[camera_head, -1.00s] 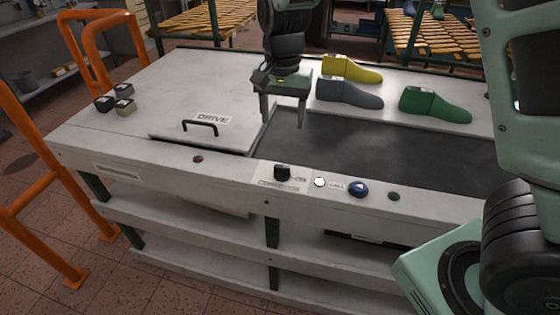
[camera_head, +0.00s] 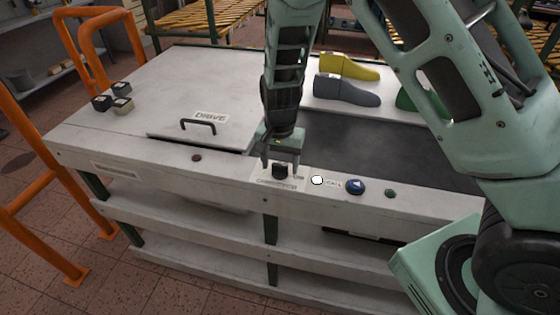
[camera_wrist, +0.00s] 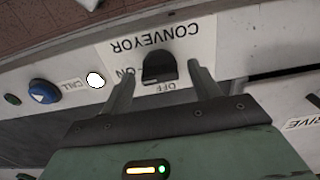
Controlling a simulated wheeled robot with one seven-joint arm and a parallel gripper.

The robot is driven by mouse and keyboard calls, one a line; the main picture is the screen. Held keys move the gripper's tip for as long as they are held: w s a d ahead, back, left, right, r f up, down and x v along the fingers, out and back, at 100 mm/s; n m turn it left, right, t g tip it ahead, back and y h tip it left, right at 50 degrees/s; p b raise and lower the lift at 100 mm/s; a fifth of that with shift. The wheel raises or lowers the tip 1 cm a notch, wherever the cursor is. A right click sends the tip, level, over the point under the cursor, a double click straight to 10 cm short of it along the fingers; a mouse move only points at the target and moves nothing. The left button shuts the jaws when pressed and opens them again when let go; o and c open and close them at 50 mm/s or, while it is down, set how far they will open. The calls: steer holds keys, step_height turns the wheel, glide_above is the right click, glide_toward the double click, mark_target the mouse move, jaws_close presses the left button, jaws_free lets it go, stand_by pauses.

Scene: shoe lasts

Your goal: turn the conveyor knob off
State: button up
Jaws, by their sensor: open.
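The conveyor knob (camera_head: 279,172) is a small black knob on the front edge panel of the white bench. In the wrist view the knob (camera_wrist: 158,67) sits on a white plate (camera_wrist: 184,28) lettered CONVEYOR, with ON and OFF marks beside it. I cannot tell which mark it points to. My gripper (camera_head: 281,163) points down over the panel. Its two fingers are apart, one on either side of the knob, and no grip on it shows. In the wrist view the gripper (camera_wrist: 161,74) has the knob between its fingertips.
Right of the knob are a white round button (camera_head: 317,180), a blue CALL button (camera_head: 355,187) and a small green one (camera_head: 390,193). A DRIVE cover (camera_head: 180,128) with a handle lies left. Yellow (camera_head: 345,67) and grey (camera_head: 346,90) shoe lasts stand behind the dark belt (camera_head: 350,145).

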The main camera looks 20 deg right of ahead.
steer(key=c, duration=1)
steer(key=shift+n, duration=0.4)
steer(key=n, duration=0.3)
steer(key=shift+n+b, duration=0.3)
steer(key=shift+b, duration=0.05)
steer(key=n, duration=0.4)
steer(key=shift+n+b, duration=0.3)
steer(key=n, duration=0.4)
steer(key=shift+n, duration=0.3)
steer(key=shift+w+n, duration=0.1)
steer(key=shift+n, duration=2.1)
